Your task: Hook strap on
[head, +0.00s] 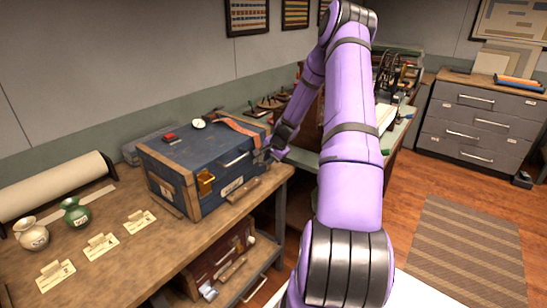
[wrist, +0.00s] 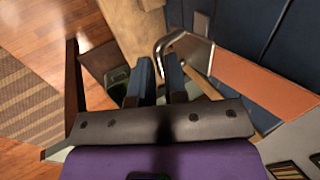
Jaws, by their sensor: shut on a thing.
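A blue case (head: 176,143) with wooden trim sits closed on the wooden bench. An orange-brown strap (head: 236,126) lies across the right part of its lid and runs towards the case's right end. In the wrist view the strap (wrist: 262,80) ends in a bent metal fitting (wrist: 184,42). My gripper (head: 276,143) is at the case's right end, at the strap's end. In the wrist view its two fingers (wrist: 159,70) are shut at the metal fitting; the exact contact is hard to see. Small metal catches (wrist: 201,22) show on the blue side.
A red lidded box (head: 217,262) stands on the shelf below. Two small vases (head: 75,212), paper tags (head: 102,246) and a paper roll (head: 50,187) are on the bench's left. A grey drawer cabinet (head: 478,122) stands at the back right. The floor by the striped rug (head: 460,250) is clear.

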